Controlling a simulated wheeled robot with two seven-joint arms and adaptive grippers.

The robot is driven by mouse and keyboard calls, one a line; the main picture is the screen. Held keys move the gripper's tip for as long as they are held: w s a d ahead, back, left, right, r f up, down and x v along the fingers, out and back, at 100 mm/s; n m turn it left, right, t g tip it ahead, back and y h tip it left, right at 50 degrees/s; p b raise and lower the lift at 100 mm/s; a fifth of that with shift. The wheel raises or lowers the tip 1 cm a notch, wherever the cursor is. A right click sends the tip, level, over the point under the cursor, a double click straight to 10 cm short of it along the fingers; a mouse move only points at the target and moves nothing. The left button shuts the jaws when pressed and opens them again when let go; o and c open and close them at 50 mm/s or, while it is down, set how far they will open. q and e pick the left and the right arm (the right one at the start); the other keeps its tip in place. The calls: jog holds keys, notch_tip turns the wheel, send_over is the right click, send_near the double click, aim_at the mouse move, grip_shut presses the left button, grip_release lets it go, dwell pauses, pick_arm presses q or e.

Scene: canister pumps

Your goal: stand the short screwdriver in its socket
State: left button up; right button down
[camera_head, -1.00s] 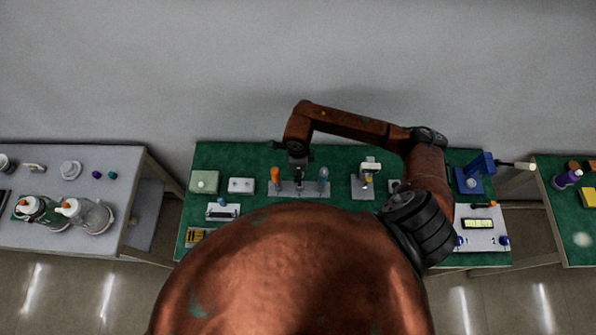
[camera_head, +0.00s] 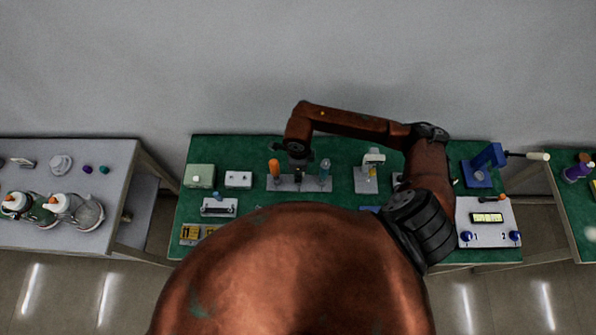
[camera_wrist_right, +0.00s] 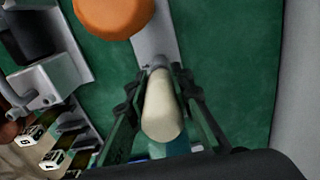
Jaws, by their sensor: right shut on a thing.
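My right gripper (camera_head: 298,170) is above the grey rack (camera_head: 285,185), between an orange handle (camera_head: 274,168) and a teal one (camera_head: 325,168). In the right wrist view the fingers (camera_wrist_right: 165,80) are shut on a cream-handled tool (camera_wrist_right: 162,108), which looks like the short screwdriver. Its handle points toward the camera and its far end meets or overlaps the grey rack (camera_wrist_right: 155,35). The handle hides its lower end, so I cannot tell whether it is in a socket. The orange handle (camera_wrist_right: 112,12) stands close by. My left gripper is not in view.
A white-and-grey fixture (camera_head: 372,165) stands right of the rack. A pale green box (camera_head: 200,175) and white block (camera_head: 238,179) stand left. A blue stand (camera_head: 485,165) and white display panel (camera_head: 487,235) are farther right. My arm hides the front middle of the bench.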

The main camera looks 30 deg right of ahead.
jog(key=shift+f+b, duration=0.45)
jog(key=shift+f, duration=0.1)
dwell(0.7)
jog(key=c, duration=1.6)
grip_release()
notch_tip(320, 180, up, 12)
jog(key=shift+r, duration=0.1)
jog(key=shift+s, duration=0.15)
